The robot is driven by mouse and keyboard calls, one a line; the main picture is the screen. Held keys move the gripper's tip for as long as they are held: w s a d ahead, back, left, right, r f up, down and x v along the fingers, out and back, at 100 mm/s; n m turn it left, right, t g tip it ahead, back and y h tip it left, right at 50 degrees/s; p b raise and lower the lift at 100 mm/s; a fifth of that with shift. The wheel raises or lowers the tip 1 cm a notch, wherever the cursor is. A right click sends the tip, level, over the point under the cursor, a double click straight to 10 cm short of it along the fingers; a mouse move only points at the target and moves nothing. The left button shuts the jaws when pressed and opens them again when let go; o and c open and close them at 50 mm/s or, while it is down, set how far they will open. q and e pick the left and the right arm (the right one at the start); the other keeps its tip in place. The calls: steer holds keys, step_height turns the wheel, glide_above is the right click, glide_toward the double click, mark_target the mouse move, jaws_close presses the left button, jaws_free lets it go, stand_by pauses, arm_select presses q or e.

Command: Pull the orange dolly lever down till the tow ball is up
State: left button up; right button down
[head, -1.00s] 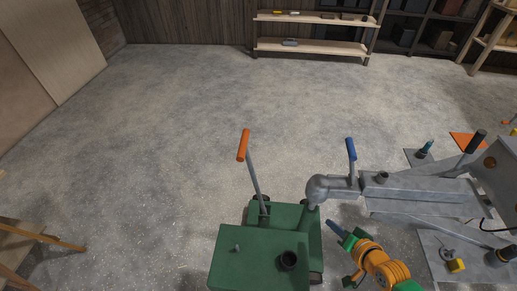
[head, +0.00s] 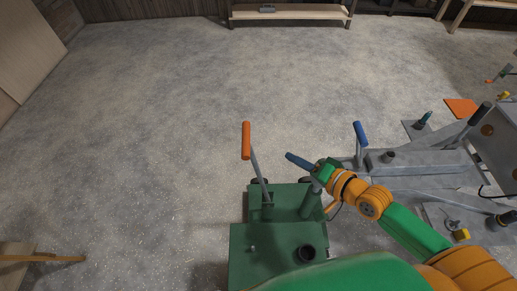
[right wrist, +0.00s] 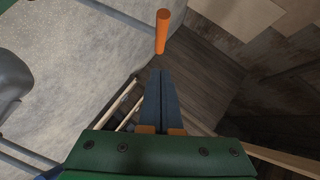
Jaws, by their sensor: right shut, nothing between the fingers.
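The orange lever grip (head: 246,140) tops a grey rod that stands nearly upright on the green dolly (head: 278,250). In the right wrist view the orange grip (right wrist: 162,32) lies just beyond my fingertips, apart from them. My right gripper (head: 288,156) is shut and empty, to the right of the orange grip and pointing at it, with a gap between. Its dark blue fingers also show closed in the right wrist view (right wrist: 160,74). The tow ball is hidden behind my right arm in the head view. My left gripper is not in view.
The grey trailer drawbar (head: 420,162) with a blue-handled lever (head: 361,134) stands at the right, close to my right arm. A wooden shelf (head: 290,14) stands at the back.

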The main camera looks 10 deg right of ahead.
steer(key=s+a+f+x, duration=0.1)
steer(key=a+x, duration=0.1)
steer(key=x, duration=1.1)
steer(key=shift+s+f+b, duration=0.15)
steer(key=shift+b, duration=0.15)
